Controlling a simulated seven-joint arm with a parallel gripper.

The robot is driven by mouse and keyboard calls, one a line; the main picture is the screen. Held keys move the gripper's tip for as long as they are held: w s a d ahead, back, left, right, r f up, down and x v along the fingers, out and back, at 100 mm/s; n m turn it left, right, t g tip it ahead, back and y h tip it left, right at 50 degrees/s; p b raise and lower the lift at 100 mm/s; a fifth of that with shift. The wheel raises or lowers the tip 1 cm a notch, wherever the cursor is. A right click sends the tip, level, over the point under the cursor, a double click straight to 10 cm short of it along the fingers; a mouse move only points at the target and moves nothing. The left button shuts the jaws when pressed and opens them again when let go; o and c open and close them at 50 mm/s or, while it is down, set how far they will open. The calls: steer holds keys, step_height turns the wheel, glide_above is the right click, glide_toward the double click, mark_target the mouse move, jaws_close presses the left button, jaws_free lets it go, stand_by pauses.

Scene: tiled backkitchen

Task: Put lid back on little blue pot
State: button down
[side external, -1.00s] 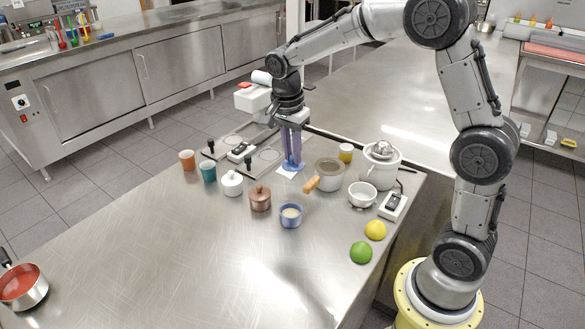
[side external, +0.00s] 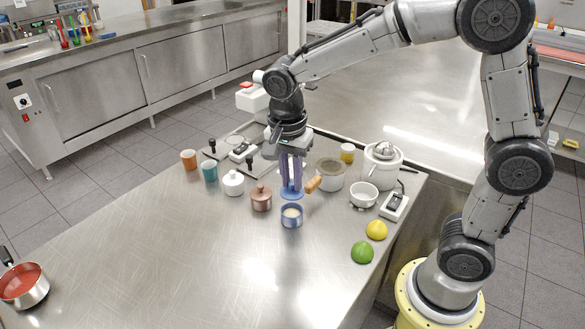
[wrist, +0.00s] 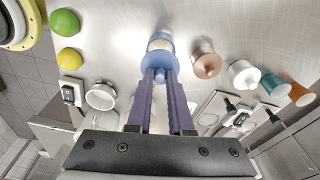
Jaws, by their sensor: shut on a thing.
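The little blue pot (side external: 291,218) stands upright and uncovered on the steel table, with pale contents showing inside. My gripper (side external: 291,184) points down, shut on the blue lid (side external: 291,194). The lid is held just behind the pot and a little above it in the side view, apart from the rim as far as I can tell. In the wrist view the lid (wrist: 158,66) is at the fingertips (wrist: 160,75) and partly covers the pot (wrist: 160,43).
A brown lidded pot (side external: 261,200) is close on the left, with a white lidded pot (side external: 233,184) beyond. A grey saucepan (side external: 330,178) with a wooden handle (side external: 313,184) is close on the right. A white bowl (side external: 363,196) stands farther right. The table front is clear.

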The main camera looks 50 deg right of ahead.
mark_target(292, 190)
steer(key=shift+f, duration=2.15)
steer(key=shift+f, duration=0.15)
stand_by(0.5)
steer(key=shift+c, duration=1.3)
jaws_free()
steer(key=shift+r, duration=3.5)
